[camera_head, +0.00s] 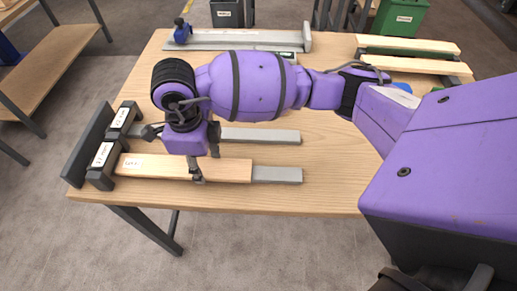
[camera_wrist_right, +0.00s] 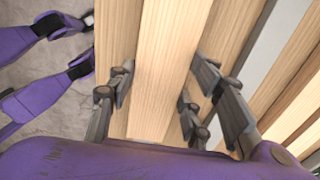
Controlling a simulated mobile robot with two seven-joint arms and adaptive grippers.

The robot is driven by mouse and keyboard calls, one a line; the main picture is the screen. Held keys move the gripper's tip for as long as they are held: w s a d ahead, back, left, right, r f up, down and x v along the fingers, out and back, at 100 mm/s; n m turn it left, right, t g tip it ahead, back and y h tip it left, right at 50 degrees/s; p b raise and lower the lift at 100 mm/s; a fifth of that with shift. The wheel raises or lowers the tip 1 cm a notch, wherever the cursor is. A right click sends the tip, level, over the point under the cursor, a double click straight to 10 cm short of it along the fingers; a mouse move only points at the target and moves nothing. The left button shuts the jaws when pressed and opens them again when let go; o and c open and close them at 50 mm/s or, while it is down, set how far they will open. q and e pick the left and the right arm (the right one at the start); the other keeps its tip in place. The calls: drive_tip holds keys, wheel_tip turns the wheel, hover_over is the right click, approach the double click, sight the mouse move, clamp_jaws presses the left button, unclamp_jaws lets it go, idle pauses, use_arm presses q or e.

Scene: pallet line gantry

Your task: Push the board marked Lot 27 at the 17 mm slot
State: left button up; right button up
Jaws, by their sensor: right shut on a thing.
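A pale wooden board (camera_head: 222,169) with small dark lettering near its left end lies along the front grey rail (camera_head: 278,175); I cannot read the lettering fully. Its left end is at a black slot block (camera_head: 101,166) with a white label too small to read. My right gripper (camera_head: 197,168) points down, shut across the board's width. In the right wrist view the board (camera_wrist_right: 167,40) runs between the fingers of my right gripper (camera_wrist_right: 153,95). A second labelled block (camera_head: 123,116) stands behind, at the back rail (camera_head: 260,136). My left gripper is not in view.
A black upright plate (camera_head: 88,145) stands at the table's left end. A long grey rail with a blue-knobbed fixture (camera_head: 183,31) lies at the back. Two boards (camera_head: 410,46) rest on supports at the back right. The wooden table (camera_head: 330,170) is clear right of the front rails.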

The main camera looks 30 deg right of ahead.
sight(215, 167)
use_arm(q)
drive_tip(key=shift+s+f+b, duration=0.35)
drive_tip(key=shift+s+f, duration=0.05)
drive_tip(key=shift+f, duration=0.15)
use_arm(e)
drive_tip(key=shift+w+a+f, duration=0.1)
drive_tip(key=shift+w+a, duration=0.5)
drive_tip(key=shift+a, duration=0.3)
drive_tip(key=shift+w+a, duration=0.6)
drive_tip(key=shift+a, duration=0.3)
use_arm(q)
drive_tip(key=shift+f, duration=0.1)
use_arm(e)
drive_tip(key=shift+w+a, duration=0.15)
drive_tip(key=shift+a, duration=0.05)
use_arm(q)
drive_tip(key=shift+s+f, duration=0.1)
use_arm(e)
drive_tip(key=shift+w+a, duration=0.3)
drive_tip(key=shift+a, duration=0.15)
drive_tip(key=shift+d, duration=0.1)
